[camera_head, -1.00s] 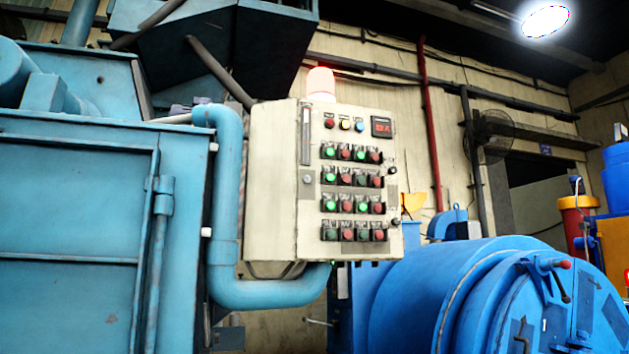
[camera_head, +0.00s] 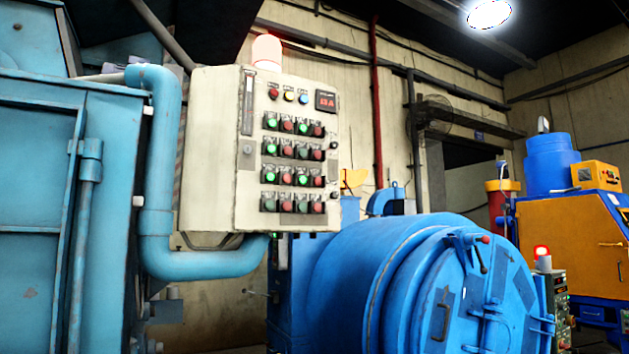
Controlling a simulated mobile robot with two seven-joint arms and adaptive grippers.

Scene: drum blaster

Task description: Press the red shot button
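A beige control panel box (camera_head: 216,150) is mounted beside the blue machine, left of the middle. Its face carries several rows of green and red buttons; one red button in the top row is here (camera_head: 287,124). A red (camera_head: 273,93), a yellow and a blue round piece sit above the rows, next to a small red display (camera_head: 326,100). The labels are too small to read, so I cannot tell which button is the shot button. A second, smaller panel (camera_head: 561,300) with lit parts stands at the far right. Neither gripper is in view.
A large blue drum machine (camera_head: 350,265) fills the lower middle. A light-blue cabinet (camera_head: 30,220) and a thick pipe (camera_head: 155,200) stand at the left. An orange machine (camera_head: 565,245) is at the right. A beacon (camera_head: 267,48) tops the beige box.

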